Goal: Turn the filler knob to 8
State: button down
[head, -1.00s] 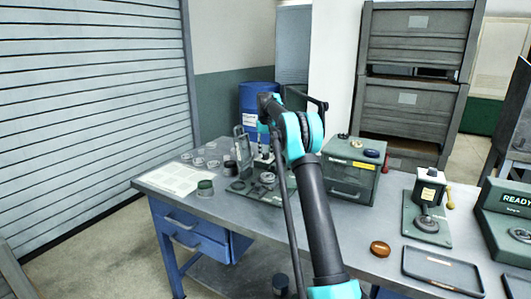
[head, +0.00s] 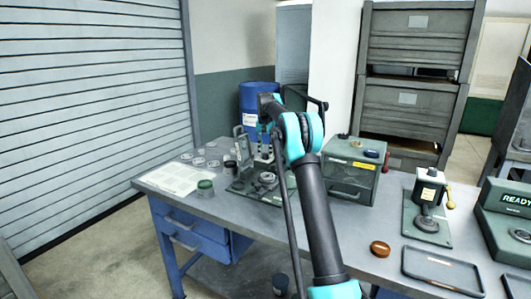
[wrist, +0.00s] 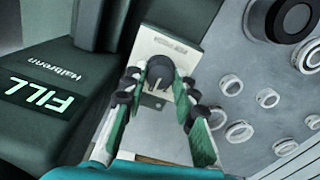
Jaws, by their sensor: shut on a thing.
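The filler knob (wrist: 160,70) is a dark round knob on a pale plate (wrist: 182,32) in the wrist view. My gripper (wrist: 160,84) is shut on it, with one finger on each side. A dark green housing (wrist: 45,140) with a lit FILL display (wrist: 38,100) stands beside it on the left. The small lettering on the plate and the knob's setting cannot be read. In the head view my gripper (head: 263,157) is down at the small station (head: 250,190) on the bench, partly behind my arm; the knob cannot be made out there.
Several metal rings (wrist: 239,131) and a black round part (wrist: 282,20) lie close on the right in the wrist view. On the bench (head: 325,232) stand a green box (head: 350,175), a small press (head: 430,200), a dark tray (head: 442,270) and a READY unit (head: 508,215).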

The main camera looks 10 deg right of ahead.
aim_at(265, 154)
jog(key=c, duration=1.2)
grip_release()
jog(key=shift+r, duration=0.15)
jog(key=shift+r, duration=5.85)
